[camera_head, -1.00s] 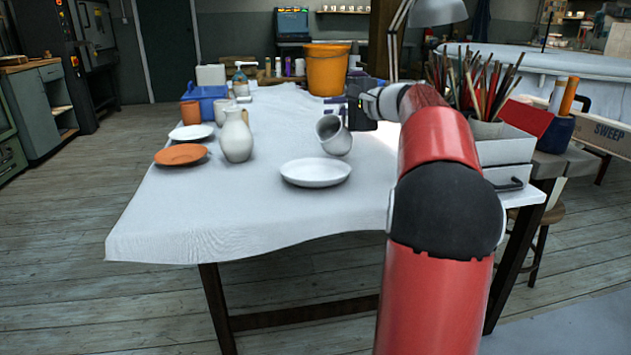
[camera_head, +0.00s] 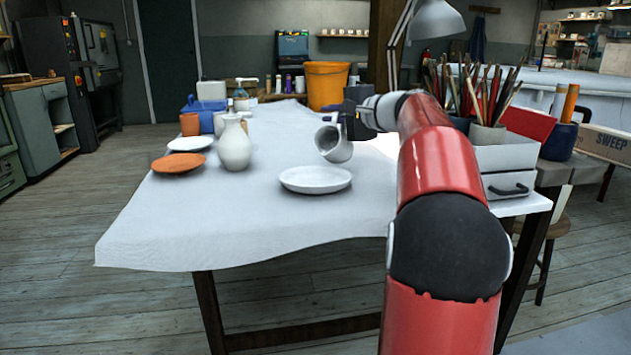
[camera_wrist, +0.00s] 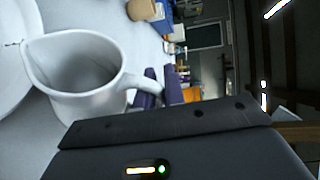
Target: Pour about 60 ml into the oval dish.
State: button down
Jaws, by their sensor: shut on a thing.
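A pale grey-white jug (camera_head: 341,151) is held in the air, tilted with its mouth toward the left. My gripper (camera_head: 349,124) is shut on its handle, on the jug's right side. In the wrist view the jug (camera_wrist: 92,104) shows its open mouth, its spout to the left and its handle. I cannot make out liquid inside it or a stream from it. The oval dish (camera_head: 316,181), white and shallow, lies on the table in front of the jug and a little left. A pale rim at the left edge of the wrist view (camera_wrist: 12,75) appears to be this dish.
A white vase (camera_head: 234,150), a terracotta plate (camera_head: 178,163) and a white plate (camera_head: 191,144) stand on the left. Behind are a blue crate (camera_head: 205,105) and an orange bucket (camera_head: 326,88). A drawer box (camera_head: 505,157) and brushes stand right. The table's front is clear.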

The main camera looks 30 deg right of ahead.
jog(key=shift+s+a+r+n+b, duration=0.2)
jog(key=shift+a+r+n+b, duration=0.05)
jog(key=shift+r+n+b, duration=0.25)
jog(key=shift+s+a+r+b, duration=0.1)
jog(key=shift+a+b, duration=0.05)
jog(key=shift+b, duration=0.2)
dwell(0.3)
jog(key=shift+s+a+r+n+t+b, duration=0.15)
jog(key=shift+a+n+t+b, duration=0.15)
jog(key=shift+b, duration=0.35)
jog(key=shift+s+a+f+n+t+b, duration=0.1)
jog(key=shift+s+n+t+b, duration=0.1)
jog(key=shift+n+b, duration=0.35)
dwell(0.6)
